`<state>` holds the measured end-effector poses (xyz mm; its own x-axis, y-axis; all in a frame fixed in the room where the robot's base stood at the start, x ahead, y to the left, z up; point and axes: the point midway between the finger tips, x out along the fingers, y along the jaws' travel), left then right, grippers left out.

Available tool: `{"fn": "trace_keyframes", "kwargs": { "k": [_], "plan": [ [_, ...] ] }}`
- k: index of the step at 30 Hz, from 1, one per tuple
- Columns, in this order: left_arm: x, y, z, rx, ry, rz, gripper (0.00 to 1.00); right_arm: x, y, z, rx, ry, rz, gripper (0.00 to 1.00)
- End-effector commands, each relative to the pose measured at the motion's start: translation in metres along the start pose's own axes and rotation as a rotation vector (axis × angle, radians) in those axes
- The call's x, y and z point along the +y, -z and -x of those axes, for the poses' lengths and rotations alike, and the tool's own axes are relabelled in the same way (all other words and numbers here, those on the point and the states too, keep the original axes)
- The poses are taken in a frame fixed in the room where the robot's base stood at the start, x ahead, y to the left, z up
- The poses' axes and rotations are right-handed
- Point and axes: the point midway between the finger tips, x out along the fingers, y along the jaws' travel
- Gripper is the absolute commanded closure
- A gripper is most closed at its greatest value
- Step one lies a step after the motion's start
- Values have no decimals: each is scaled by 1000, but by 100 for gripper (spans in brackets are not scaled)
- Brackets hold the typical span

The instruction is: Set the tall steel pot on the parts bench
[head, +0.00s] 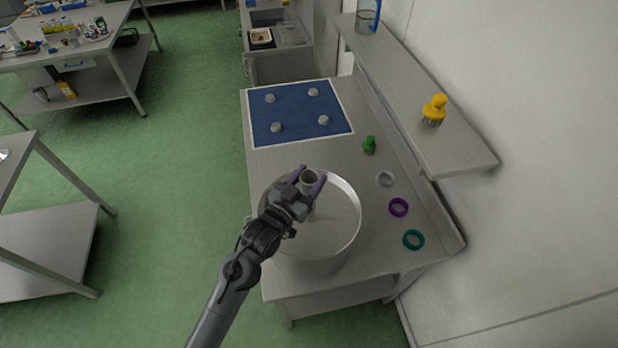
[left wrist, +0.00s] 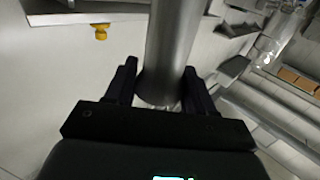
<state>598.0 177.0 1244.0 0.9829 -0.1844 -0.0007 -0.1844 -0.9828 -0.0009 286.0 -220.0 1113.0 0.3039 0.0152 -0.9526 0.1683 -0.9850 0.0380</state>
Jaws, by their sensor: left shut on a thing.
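In the left wrist view the pot (left wrist: 173,45) stands between the two dark fingers (left wrist: 160,88). No label shows which bench is the parts bench. My right gripper is not in view.
The grey bench has a blue mat (head: 290,112) with several grey knobs, a green object (head: 369,145), and purple (head: 398,207) and teal (head: 413,239) rings. A wall shelf (head: 420,140) holds a yellow-topped object (head: 434,110).

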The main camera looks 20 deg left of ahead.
Motion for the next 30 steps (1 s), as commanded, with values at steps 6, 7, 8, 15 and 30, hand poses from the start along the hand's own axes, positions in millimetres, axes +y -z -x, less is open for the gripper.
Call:
{"fn": "trace_keyframes", "kwargs": {
  "k": [6,7,8,15,30],
  "plan": [
    [0,5,0,12,0,-1,100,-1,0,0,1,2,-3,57],
    [0,5,0,12,0,-1,100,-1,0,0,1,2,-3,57],
    [0,5,0,12,0,-1,100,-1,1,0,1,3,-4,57],
    [0,-3,0,0,0,0,39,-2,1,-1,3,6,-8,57],
    [0,1,1,1,0,0,21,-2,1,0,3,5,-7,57]
  ]
}}
